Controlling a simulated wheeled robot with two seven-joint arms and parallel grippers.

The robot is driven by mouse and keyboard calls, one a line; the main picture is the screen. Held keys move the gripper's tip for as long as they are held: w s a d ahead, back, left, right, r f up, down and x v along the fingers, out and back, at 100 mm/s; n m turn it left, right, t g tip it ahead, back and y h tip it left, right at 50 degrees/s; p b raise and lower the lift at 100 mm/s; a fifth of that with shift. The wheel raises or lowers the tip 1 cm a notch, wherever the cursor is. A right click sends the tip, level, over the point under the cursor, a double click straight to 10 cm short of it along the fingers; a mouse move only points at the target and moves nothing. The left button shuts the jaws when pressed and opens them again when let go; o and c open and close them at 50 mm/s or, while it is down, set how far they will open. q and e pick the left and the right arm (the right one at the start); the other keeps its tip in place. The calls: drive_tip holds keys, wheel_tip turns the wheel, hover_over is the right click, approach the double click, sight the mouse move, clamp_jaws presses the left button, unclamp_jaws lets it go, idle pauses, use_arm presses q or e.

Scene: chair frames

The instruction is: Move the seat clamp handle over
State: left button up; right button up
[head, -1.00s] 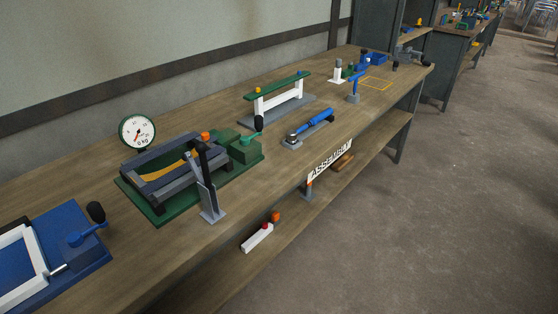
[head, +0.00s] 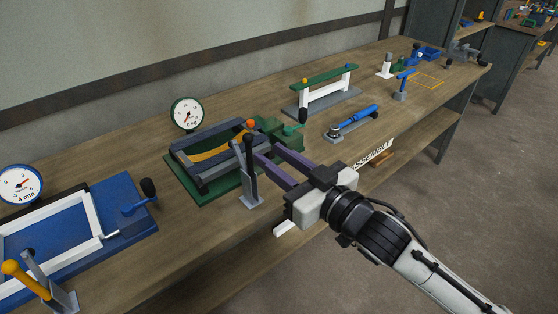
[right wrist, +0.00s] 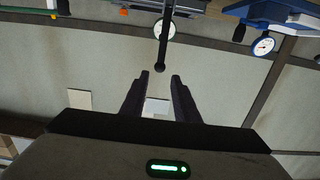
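The clamp lever with a black grip (head: 250,153) stands nearly upright on a grey bracket (head: 249,194) at the front edge of the green-based fixture (head: 212,194). That fixture holds a yellow curved piece (head: 208,155) in a dark frame. My right gripper (head: 264,151) is open, its dark fingers pointing at the lever from the right. In the right wrist view, the lever's black rod (right wrist: 164,35) and round end appear between the lines of the fingers (right wrist: 160,75), just past the tips, with no grip visible. My left gripper is out of view.
A blue fixture (head: 135,190) with an orange-knobbed lever (head: 26,280) is at left. A dial gauge (head: 187,113) stands behind the green fixture. A blue tool (head: 354,121) and a white-legged stand (head: 325,95) are farther right.

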sight(251, 141)
drive_tip(key=b+x, duration=0.3)
drive_tip(key=x, duration=0.4)
drive_tip(key=shift+w, duration=0.1)
drive_tip(key=shift+c, duration=1)
drive_tip(key=c, duration=0.3)
drive_tip(key=shift+c, duration=0.2)
drive_tip(key=p+v, duration=0.1)
drive_tip(key=v, duration=0.2)
drive_tip(key=shift+d+f+p, duration=0.1)
drive_tip(key=shift+f+p, duration=0.25)
drive_tip(key=shift+s, duration=0.2)
